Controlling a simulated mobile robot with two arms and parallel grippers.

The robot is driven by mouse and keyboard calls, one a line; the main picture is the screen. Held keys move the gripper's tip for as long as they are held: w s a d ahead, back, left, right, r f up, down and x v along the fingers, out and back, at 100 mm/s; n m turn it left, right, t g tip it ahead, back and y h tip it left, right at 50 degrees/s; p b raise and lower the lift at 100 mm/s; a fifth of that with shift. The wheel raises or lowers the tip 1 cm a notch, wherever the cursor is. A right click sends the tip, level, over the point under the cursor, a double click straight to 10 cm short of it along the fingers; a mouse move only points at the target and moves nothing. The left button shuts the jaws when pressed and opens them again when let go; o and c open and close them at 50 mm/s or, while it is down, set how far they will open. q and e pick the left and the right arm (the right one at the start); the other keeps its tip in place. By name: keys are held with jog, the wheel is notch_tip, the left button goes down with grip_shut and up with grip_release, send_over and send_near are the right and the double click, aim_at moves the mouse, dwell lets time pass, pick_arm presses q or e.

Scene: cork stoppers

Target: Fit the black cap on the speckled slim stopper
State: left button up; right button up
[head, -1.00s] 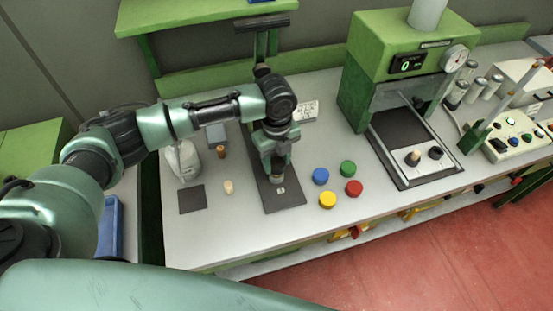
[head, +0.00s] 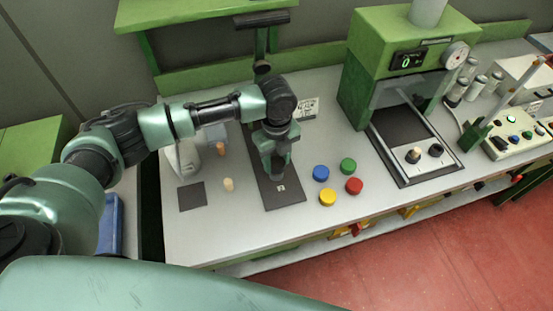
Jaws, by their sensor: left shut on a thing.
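My left gripper (head: 275,175) points down over the dark mat in the middle of the bench. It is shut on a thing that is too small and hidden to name. A black cap-like piece (head: 436,150) stands in the frame under the green press. Beside it, a pale-topped stopper (head: 413,155) appears to sit in or on a dark base. A beige stopper (head: 228,184) and an orange-brown stopper (head: 221,149) stand left of the mat. I cannot tell which stopper is the speckled slim one. My right gripper is not in view.
Blue (head: 321,173), green (head: 348,166), red (head: 354,186) and yellow (head: 328,197) caps stand right of the dark mat (head: 286,196). The green press (head: 372,60) rises at the back right. A small dark pad (head: 191,197) lies at the left.

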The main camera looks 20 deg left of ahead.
aim_at(276, 162)
pick_arm(q)
jog(key=shift+f, duration=0.35)
dwell(0.3)
jog(key=o, duration=1.4)
jog(key=shift+c, duration=0.2)
notch_tip(276, 162, up, 8)
jog(key=shift+f+b, duration=0.1)
jog(key=shift+b, duration=0.8)
